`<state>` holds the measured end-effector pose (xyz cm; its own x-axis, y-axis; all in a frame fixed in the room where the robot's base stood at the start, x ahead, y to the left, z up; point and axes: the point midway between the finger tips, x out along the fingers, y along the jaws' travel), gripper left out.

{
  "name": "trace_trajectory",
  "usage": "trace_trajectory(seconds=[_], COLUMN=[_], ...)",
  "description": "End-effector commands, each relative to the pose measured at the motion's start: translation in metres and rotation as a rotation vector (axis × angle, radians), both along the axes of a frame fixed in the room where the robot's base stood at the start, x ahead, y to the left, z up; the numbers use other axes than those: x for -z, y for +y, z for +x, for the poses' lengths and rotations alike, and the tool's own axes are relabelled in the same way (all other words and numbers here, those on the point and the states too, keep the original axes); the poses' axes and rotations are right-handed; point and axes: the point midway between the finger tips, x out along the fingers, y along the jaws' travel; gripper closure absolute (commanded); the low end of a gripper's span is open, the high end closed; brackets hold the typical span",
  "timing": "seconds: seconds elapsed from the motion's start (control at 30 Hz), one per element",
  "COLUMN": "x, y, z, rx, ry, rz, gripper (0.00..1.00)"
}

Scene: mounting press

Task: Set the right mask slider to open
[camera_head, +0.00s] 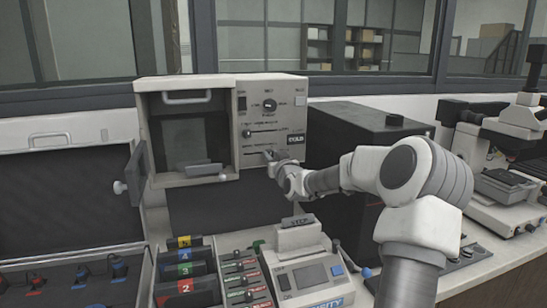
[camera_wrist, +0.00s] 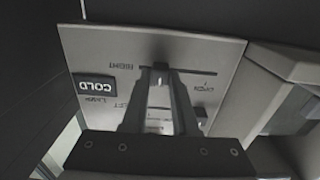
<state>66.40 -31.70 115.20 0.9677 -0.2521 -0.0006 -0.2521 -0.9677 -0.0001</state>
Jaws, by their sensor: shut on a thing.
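The right mask slider (camera_wrist: 160,66) is a small pale knob on a dark slot marked RIGHT, with OPEN lettered by the slot's right end in the wrist view. That view shows the panel upside down. The knob sits left of the slot's middle there, away from the OPEN lettering. My gripper (camera_wrist: 160,72) is shut on the knob, its fingers narrowing to it. In the head view my gripper (camera_head: 272,157) is at the lower slot of the control panel (camera_head: 288,105), partly hiding it.
The upper slider (camera_head: 247,132) and a dial (camera_head: 270,104) are above my gripper. A COLD lamp sign (camera_head: 296,141) is close on the right. An open chamber (camera_head: 185,135) stands left. A label printer (camera_head: 310,275) and colored trays (camera_head: 187,270) lie below.

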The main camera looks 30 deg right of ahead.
Motion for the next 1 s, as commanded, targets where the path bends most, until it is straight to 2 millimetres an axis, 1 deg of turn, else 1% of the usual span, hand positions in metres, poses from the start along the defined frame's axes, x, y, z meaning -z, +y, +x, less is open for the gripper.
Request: trace_trajectory(seconds=[0.03,0.2,0.37,0.5,0.83,0.87,1.0], x=[0.003,0.005,0.003,0.001,0.0,0.0,0.0], y=[0.01,0.04,0.062,0.07,0.072,0.072,0.072], z=[0.003,0.011,0.016,0.018,0.018,0.018,0.018], rx=[-0.005,-0.007,-0.006,-0.003,-0.005,-0.005,-0.005], ry=[0.001,0.0,0.001,-0.001,0.001,0.001,0.0], rz=[-0.004,-0.005,-0.003,-0.001,0.001,0.001,0.001], gripper=[1.0,1.0,1.0,1.0,1.0,0.69,0.44])
